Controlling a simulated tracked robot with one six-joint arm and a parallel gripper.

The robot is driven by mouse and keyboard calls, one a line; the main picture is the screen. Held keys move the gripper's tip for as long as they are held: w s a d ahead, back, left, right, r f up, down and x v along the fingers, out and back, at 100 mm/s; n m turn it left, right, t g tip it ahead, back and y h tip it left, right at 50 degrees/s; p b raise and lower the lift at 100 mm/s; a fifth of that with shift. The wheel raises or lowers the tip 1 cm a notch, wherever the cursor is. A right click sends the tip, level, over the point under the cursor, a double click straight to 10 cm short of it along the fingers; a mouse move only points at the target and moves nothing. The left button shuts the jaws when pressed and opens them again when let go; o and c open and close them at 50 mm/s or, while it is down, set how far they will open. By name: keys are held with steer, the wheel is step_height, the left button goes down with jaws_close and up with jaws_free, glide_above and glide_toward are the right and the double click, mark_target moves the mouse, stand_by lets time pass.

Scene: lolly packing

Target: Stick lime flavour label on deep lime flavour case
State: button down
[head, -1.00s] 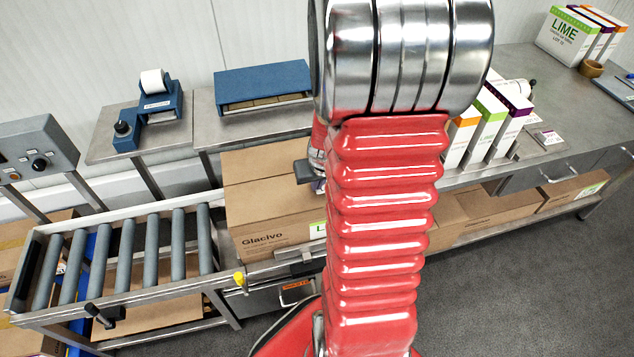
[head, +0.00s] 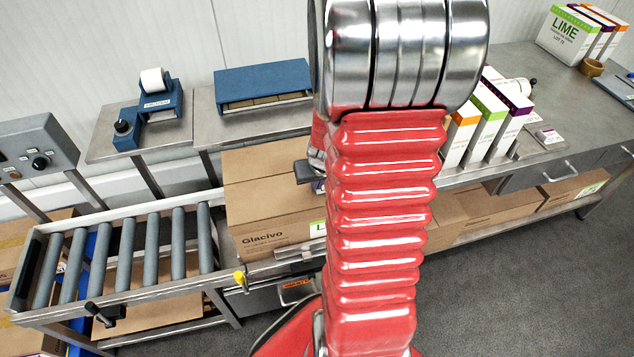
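A brown cardboard case (head: 262,205) marked "Glacivo" stands on the bench beside the roller conveyor. The left edge of a white and green label (head: 318,229) shows on its front face; the rest is behind my red arm. I cannot tell whether this is the deep lime case. My gripper (head: 306,172) shows only as a dark finger-like part at the case's right side, with a small purple patch beside it. The arm hides the rest, so its opening and any load cannot be seen.
Orange, green and purple-edged cartons (head: 487,122) stand on the bench to the right. Cartons including one reading LIME (head: 565,38) stand at the far right. The roller conveyor (head: 125,250) is empty. A blue label printer (head: 158,98) stands at the back left.

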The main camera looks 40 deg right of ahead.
steer(key=shift+f, duration=0.5)
stand_by(0.7)
steer(key=c, duration=2)
jaws_free()
steer(key=shift+r, duration=0.1)
steer(key=shift+v, duration=6.8)
steer(key=shift+s, duration=0.15)
